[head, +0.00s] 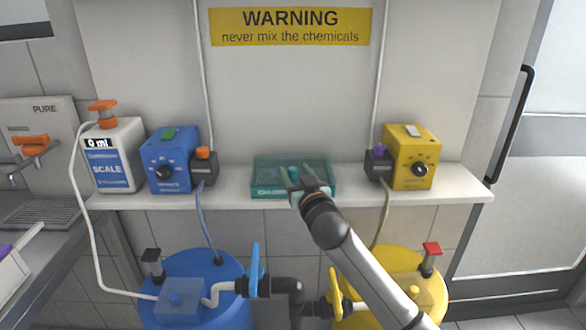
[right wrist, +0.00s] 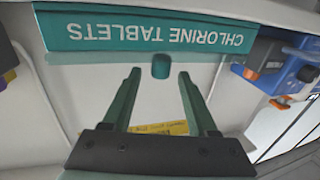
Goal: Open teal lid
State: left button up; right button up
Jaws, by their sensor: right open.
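A teal box (head: 262,190) sits on the white shelf, with its see-through teal lid (head: 265,166) on top. The box's front reads CHLORINE TABLETS, upside down in the right wrist view (right wrist: 75,30). A small teal knob (right wrist: 160,66) shows there, and it also shows in the head view (head: 293,174). My right gripper (head: 296,168) is over the box in the head view, its fingers spread to either side of the knob. In the right wrist view my right gripper (right wrist: 160,76) is open, with the knob between and just beyond the fingertips. Contact is not visible. My left gripper is out of view.
A blue pump (head: 160,170) and a SCALE container (head: 115,165) stand left of the box; a yellow pump (head: 410,150) stands right. Below the shelf are a blue tank (head: 210,310) and a yellow tank (head: 385,265). Shelf space beside the box is clear.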

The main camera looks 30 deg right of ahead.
jog(key=shift+x, duration=1.05)
jog(key=shift+c, duration=0.2)
grip_shut()
dwell(0.5)
